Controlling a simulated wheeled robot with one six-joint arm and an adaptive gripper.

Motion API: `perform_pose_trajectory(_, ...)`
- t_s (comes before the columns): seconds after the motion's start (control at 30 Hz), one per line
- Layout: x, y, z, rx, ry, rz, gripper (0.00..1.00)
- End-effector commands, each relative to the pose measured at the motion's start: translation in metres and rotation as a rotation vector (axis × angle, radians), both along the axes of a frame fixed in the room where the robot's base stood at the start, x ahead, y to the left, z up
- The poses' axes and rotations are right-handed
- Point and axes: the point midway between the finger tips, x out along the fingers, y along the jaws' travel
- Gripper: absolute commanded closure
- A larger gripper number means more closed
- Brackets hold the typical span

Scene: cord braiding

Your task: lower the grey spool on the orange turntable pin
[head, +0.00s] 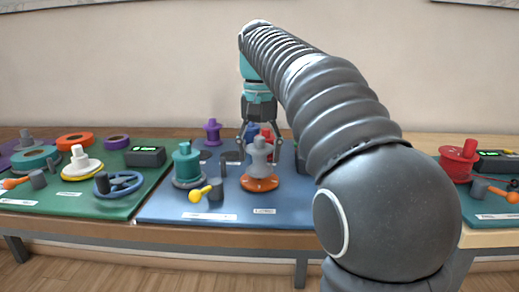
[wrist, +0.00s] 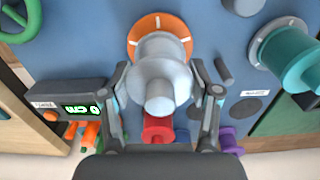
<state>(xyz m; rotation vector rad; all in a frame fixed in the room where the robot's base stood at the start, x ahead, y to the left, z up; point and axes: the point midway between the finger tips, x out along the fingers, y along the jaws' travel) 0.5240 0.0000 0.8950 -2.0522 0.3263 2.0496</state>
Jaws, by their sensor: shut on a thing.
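The grey spool (head: 260,158) is upright between the fingers of my gripper (head: 259,143). In the wrist view the grey spool (wrist: 160,76) fills the space between the fingertips of my gripper (wrist: 160,72), which is shut on it. The orange turntable (head: 260,184) lies on the blue mat directly below the spool. In the wrist view the orange turntable (wrist: 142,28) shows as a disc partly covered by the spool. The turntable's pin is hidden, and I cannot tell whether the spool touches the disc.
On the blue mat, a teal spool (head: 187,165) and a yellow-knobbed crank (head: 203,192) stand left of the turntable. A red spool (wrist: 158,128) and a display box (wrist: 75,108) are close to my fingers. A purple spool (head: 212,131) stands at the back.

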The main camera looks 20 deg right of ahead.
Motion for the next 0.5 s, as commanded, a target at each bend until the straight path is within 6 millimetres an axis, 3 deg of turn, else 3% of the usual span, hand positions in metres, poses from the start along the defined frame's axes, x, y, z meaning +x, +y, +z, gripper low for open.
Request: perform_pose_trajectory(0.5, -0.0001, 0.0000, -0.0051, 0.000, 0.000, 0.000, 0.69)
